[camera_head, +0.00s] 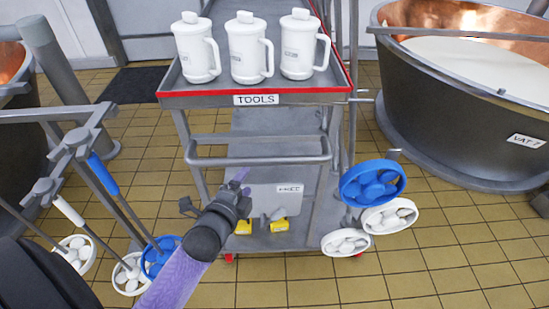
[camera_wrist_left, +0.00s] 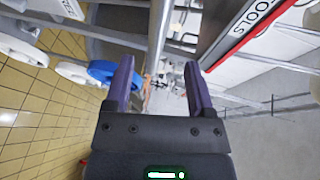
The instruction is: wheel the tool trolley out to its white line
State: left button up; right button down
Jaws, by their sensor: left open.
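The tool trolley stands in front of me in the head view, a grey frame with a red-rimmed top shelf (camera_head: 190,98) and a "TOOLS" label. Its grey push handle (camera_head: 258,161) sticks out toward me below that shelf. My left gripper (camera_head: 240,178) is open at the left part of the handle, low and close to it. In the left wrist view a grey bar (camera_wrist_left: 160,35), probably the handle, runs into the gap between the open fingers of the gripper (camera_wrist_left: 158,85); I cannot tell contact. My right gripper is not in view. No white line shows.
Three white jugs (camera_head: 249,50) stand on the trolley. Blue and white paddle discs (camera_head: 372,184) hang at its right side. A large vat (camera_head: 450,110) stands at the right. A rack with paddles (camera_head: 75,150) stands at the left. Tiled floor shows in front.

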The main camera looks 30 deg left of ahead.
aim_at(257, 165)
pick_arm(q)
jog(key=b+x, duration=0.4)
jog(key=x, duration=0.5)
jog(key=shift+w+a+f, duration=0.15)
jog(key=shift+w+f, duration=0.05)
jog(key=shift+w, duration=0.1)
grip_shut()
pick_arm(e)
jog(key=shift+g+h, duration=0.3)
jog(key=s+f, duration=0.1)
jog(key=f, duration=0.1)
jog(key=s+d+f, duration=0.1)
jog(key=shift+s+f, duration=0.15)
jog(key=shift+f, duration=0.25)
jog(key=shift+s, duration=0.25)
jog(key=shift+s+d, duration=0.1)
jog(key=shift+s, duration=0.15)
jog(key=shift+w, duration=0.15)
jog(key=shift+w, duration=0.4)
